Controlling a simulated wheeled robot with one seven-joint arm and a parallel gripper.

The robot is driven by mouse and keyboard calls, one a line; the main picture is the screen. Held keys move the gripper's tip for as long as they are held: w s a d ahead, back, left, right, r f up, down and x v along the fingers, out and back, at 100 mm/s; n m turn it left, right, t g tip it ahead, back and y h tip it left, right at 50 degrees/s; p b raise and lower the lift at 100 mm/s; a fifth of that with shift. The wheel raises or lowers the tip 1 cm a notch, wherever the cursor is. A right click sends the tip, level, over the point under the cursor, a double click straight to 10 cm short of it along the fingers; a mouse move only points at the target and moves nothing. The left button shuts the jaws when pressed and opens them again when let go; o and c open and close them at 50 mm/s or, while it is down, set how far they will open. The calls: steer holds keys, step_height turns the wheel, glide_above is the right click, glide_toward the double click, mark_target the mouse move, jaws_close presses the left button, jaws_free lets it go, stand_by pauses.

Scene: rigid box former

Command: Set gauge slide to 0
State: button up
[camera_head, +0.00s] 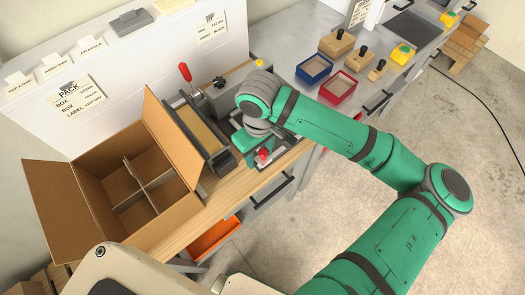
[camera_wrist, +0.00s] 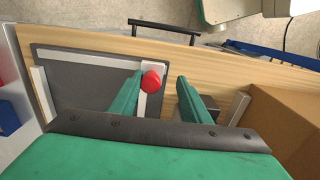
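The gauge slide shows as a red round knob (camera_wrist: 151,81) on a pale bar, over a dark grey plate (camera_wrist: 100,82) edged by pale rails. In the head view the red knob (camera_head: 263,154) sits just beside my gripper (camera_head: 254,150). In the wrist view my gripper (camera_wrist: 162,82) is open, its two green fingers apart. The knob appears between them, close against the left finger; I cannot tell whether they touch. The scale marks and the slide's reading cannot be made out. My arm and gripper hide much of the gauge in the head view.
An open cardboard box with dividers (camera_head: 113,184) stands left of the gauge. Behind it are a long trough (camera_head: 201,128) and a red-handled lever (camera_head: 185,72). Blue (camera_head: 314,68) and red (camera_head: 338,86) trays lie to the right. The bench's wooden front edge is close.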

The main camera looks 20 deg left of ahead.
steer(key=shift+w+d+r, duration=0.1)
steer(key=shift+w+r, duration=0.05)
stand_by(0.5)
step_height(320, 180, up, 10)
steer(key=shift+r, duration=0.25)
stand_by(0.6)
